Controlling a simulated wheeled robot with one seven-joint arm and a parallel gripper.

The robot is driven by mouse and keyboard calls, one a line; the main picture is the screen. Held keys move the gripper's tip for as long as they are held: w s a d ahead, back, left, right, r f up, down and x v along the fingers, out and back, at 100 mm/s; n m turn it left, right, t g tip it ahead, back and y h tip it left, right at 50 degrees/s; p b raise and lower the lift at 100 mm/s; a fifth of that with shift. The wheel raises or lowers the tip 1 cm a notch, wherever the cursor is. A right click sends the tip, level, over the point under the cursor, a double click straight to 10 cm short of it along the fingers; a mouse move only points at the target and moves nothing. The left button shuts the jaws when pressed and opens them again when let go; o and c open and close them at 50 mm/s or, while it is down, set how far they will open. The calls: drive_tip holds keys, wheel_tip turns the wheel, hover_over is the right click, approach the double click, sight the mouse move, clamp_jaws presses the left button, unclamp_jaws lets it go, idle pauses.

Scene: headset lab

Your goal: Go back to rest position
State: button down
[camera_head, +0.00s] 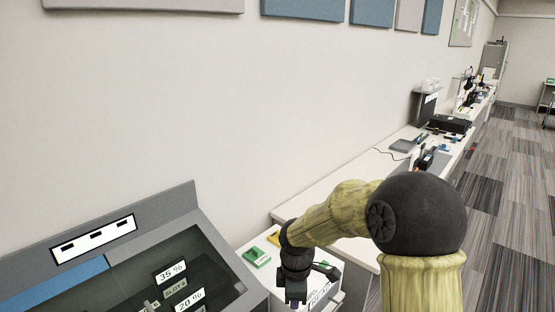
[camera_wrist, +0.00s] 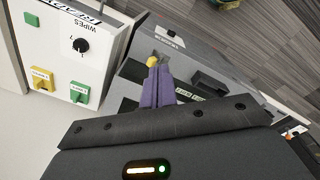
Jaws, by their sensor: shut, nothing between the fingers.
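My arm reaches down at the lower middle of the head view, and my gripper (camera_head: 296,302) is at the bottom edge, partly cut off. In the wrist view the purple fingers of my gripper (camera_wrist: 155,64) lie close together with nothing held between them. The fingers show over a grey and black surface beside a white box (camera_wrist: 62,58) with a black knob and a label reading "WIPES". I cannot tell whether the fingertips touch anything.
The white box has green (camera_head: 257,257) and yellow (camera_head: 273,239) parts on top. A grey console (camera_head: 180,204) with percentage labels stands at the lower left. A long white bench (camera_head: 345,180) with equipment runs along the wall. The carpeted floor (camera_head: 505,200) at right looks clear.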

drive_tip(key=s+d+r+m+t, duration=0.2)
drive_tip(key=s+d+m, duration=0.9)
drive_tip(key=m, duration=0.6)
drive_tip(key=s, duration=0.2)
drive_tip(key=shift+s, duration=0.35)
drive_tip(key=shift+r, duration=0.1)
